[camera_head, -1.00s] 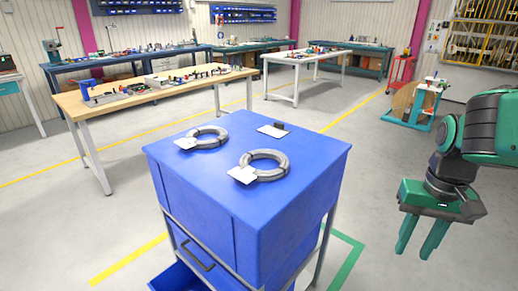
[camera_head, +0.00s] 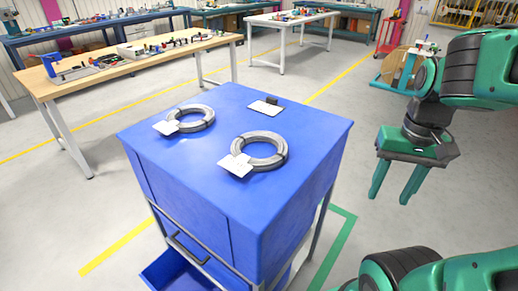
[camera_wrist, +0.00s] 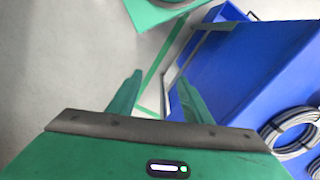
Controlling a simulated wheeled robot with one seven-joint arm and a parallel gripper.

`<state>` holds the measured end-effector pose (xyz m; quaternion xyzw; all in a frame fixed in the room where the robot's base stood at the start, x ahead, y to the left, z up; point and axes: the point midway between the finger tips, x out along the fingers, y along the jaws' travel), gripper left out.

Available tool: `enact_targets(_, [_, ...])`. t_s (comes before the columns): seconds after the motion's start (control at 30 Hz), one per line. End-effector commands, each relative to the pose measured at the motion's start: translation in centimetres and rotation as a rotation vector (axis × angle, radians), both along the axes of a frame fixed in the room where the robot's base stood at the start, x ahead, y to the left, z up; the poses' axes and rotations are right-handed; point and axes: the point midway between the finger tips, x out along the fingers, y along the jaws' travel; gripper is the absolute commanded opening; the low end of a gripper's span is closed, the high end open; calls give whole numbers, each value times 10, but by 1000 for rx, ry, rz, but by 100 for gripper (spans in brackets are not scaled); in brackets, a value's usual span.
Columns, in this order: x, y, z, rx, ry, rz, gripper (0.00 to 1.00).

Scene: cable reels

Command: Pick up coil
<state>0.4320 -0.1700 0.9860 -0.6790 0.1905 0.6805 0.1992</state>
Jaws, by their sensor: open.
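Two grey wire coils lie flat on top of a blue cabinet (camera_head: 215,155). One coil (camera_head: 195,119) is at the back left, with a white tag (camera_head: 166,127) at its left side. The other coil (camera_head: 259,151) is nearer and to the right, with a white tag (camera_head: 235,165). My gripper (camera_head: 393,190) is right of the cabinet in the head view, open and empty, fingers pointing down. In the wrist view, my gripper (camera_wrist: 158,95) is beside the cabinet's edge. A coil (camera_wrist: 292,133) shows there at the right edge, partly cut off.
A white card with a small dark block (camera_head: 267,104) lies at the back of the cabinet top. An open blue drawer (camera_head: 172,270) sticks out low at the front. A wooden workbench (camera_head: 140,60) stands behind left. Grey floor is clear around the cabinet.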

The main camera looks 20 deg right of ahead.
Motion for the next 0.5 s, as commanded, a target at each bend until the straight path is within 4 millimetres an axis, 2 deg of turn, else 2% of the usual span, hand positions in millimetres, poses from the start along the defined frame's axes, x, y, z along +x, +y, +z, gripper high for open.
enact_targets(0.17, [66, 25, 33, 2, 2, 13, 45])
enact_targets(0.3, [125, 62, 63, 2, 2, 16, 45])
enact_targets(0.4, [159, 94, 81, -2, 3, 16, 45])
enact_targets(0.5, [185, 124, 94, -6, 2, 15, 45])
